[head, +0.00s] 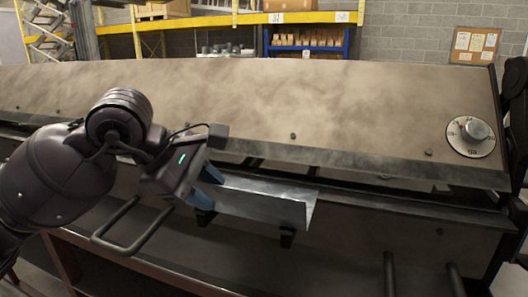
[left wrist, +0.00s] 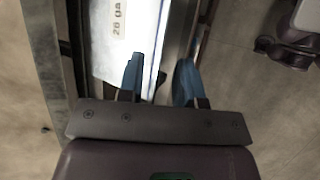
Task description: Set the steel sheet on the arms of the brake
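The steel sheet (head: 262,206) is a bright grey strip along the front of the brake (head: 300,110), below its sloped brown face. It appears to lie on small dark brake arms (head: 287,239), one showing under its right part. In the left wrist view the sheet (left wrist: 112,60) carries a "26 ga" label. My left gripper (head: 206,185) is at the sheet's left end. Its blue fingers (left wrist: 159,82) are apart, one over the sheet and the other beyond its front edge. They hide the sheet's left end in the head view. My right gripper is not in view.
A round dial (head: 470,136) sits on the brake's right end. A dark bar handle (head: 135,232) sticks out in front, below my left arm, with more bars (head: 455,280) at lower right. Yellow racking (head: 220,20) stands behind. Bare floor (left wrist: 260,100) shows beside the brake.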

